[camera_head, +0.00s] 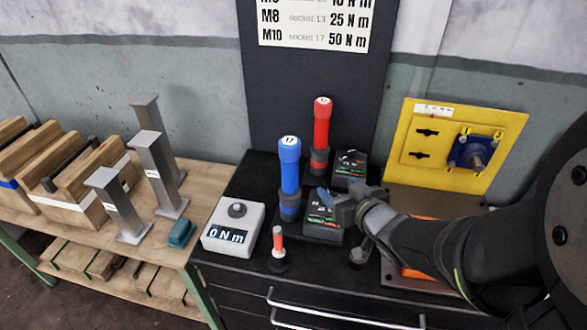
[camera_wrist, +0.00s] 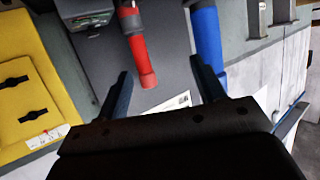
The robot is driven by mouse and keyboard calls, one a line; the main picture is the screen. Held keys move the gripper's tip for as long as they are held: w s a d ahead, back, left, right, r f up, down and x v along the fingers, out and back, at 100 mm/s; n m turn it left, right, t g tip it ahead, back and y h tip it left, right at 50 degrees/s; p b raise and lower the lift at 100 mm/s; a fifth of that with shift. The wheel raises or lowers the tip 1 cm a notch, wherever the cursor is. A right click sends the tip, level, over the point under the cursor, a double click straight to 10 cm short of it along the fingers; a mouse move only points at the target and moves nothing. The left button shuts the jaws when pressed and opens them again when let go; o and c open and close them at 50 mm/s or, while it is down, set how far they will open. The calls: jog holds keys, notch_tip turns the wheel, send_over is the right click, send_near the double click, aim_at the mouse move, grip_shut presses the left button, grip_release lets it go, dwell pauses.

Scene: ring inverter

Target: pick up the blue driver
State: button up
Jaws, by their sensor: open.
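The blue driver (camera_head: 290,173) stands upright on the black cabinet top in the head view, with a white 17 label on its cap. In the wrist view the blue driver (camera_wrist: 206,38) shows at the upper right, close to one finger. My gripper (camera_head: 335,200) is just right of the blue driver's lower part in the head view. In the wrist view my gripper (camera_wrist: 167,90) is open, with its two fingers apart and nothing held. Whether a finger touches the driver, I cannot tell.
A red driver (camera_head: 321,130) stands behind and right of the blue one. A torque display box (camera_head: 233,226) is at the left, and a small red-handled tool (camera_head: 278,244) is in front. Chargers (camera_head: 350,168) stand nearby. A yellow panel (camera_head: 450,145) stands at the right.

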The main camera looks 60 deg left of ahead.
aim_at(293, 179)
jog(key=s+d+n+g+y, duration=0.2)
jog(key=s+d+g, duration=0.1)
jog(key=s, duration=0.3)
jog(key=a, duration=0.4)
jog(key=a+f, duration=0.1)
jog(key=a, duration=0.6)
jog(key=shift+a+f, duration=0.15)
jog(key=shift+a, duration=0.15)
jog(key=shift+w+a+f, duration=0.1)
jog(key=shift+a+f, duration=0.05)
jog(key=shift+a, duration=0.85)
jog(key=shift+w+a+f, duration=0.1)
jog(key=shift+a+f, duration=0.1)
jog(key=shift+a, duration=0.75)
jog(key=shift+a+f, duration=0.15)
jog(key=shift+a, duration=0.85)
jog(key=shift+r, duration=0.1)
jog(key=c, duration=1.2)
jog(key=shift+r, duration=0.1)
